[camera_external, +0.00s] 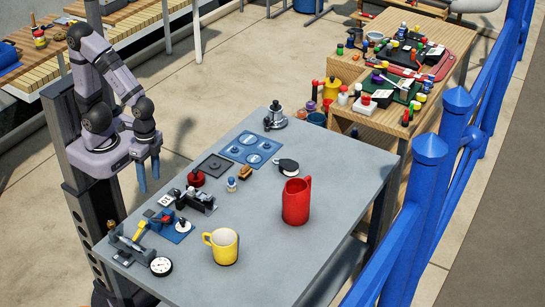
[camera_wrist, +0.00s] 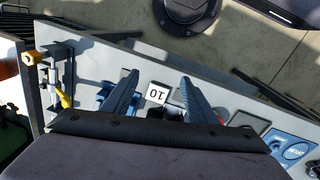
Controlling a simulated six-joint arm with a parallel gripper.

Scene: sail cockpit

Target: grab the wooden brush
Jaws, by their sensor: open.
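A small brown wooden object that looks like the brush (camera_external: 245,173) lies on the grey table (camera_external: 330,176), near its middle, in the external view. It sits just right of a small blue-and-white figure-like piece. I cannot make out the brush in the wrist view. My gripper (camera_external: 149,174) hangs with its blue fingers pointing down, beyond the table's left edge and well left of the brush. In the wrist view the two fingers of my gripper (camera_wrist: 158,80) are spread apart with nothing held between them.
A red jug (camera_external: 297,202), a yellow mug (camera_external: 224,247) and a dark round-lidded item (camera_external: 287,166) stand around the brush. The table's right front is clear.

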